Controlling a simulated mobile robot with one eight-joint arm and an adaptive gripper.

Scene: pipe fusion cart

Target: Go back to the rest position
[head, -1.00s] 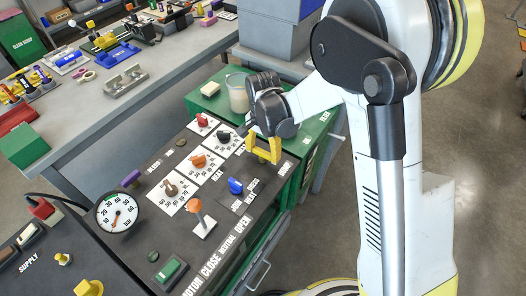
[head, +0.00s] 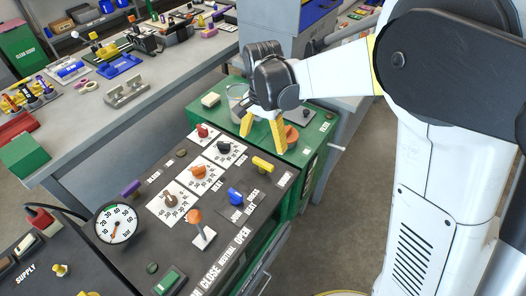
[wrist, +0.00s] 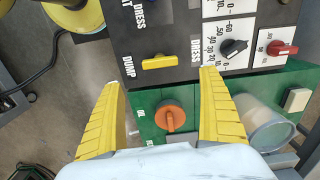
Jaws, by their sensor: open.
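My gripper (head: 262,130) is open and empty, its two yellow fingers pointing down above the far end of the control panel (head: 150,240) and the green cabinet top. In the wrist view the open fingers (wrist: 162,115) stand on either side of an orange knob (wrist: 170,117) on the green surface, which lies below them. A yellow handle (head: 263,164) on the panel, by the word DUMP in the wrist view, stands free of the fingers. My arm reaches in from the right of the head view.
The panel carries a blue knob (head: 235,196), an orange-topped lever (head: 196,222), a red knob (head: 202,130) and a gauge (head: 116,223). A clear cup (head: 237,100) stands close behind my gripper. A grey workbench (head: 130,105) with tools lies at left. Open floor shows between bench and panel.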

